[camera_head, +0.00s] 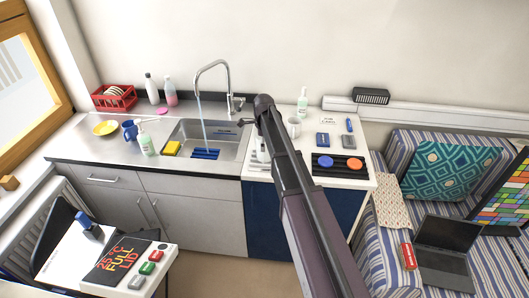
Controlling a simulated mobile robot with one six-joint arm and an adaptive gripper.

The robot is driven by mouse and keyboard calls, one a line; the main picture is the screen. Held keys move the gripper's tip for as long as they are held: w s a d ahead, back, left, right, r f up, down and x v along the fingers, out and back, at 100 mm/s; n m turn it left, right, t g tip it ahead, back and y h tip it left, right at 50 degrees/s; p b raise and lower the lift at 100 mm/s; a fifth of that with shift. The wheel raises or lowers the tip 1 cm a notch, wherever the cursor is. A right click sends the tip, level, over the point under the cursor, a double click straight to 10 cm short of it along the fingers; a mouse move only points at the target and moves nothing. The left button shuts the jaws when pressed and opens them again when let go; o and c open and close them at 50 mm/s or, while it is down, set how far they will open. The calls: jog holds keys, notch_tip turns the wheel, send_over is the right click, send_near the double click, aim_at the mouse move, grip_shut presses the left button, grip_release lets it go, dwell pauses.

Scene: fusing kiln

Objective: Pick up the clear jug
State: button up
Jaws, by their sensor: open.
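I cannot make out a clear jug anywhere in the head view. It may be hidden behind my arm, which rises from the bottom and crosses the middle of the picture up to the counter. A white mug (294,127) stands just right of the arm on the white counter. My gripper does not show clearly; the far end of the arm is near the right side of the sink.
A steel sink (236,152) has its tap (227,85) running, with a yellow sponge (172,148) at its left. A red dish rack (114,97), bottles and blue mug (130,130) stand left.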

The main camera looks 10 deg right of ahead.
jog(key=shift+w+f+b, duration=0.1)
jog(key=shift+f+b, duration=1.05)
jog(key=shift+f, duration=0.3)
jog(key=c, duration=1.4)
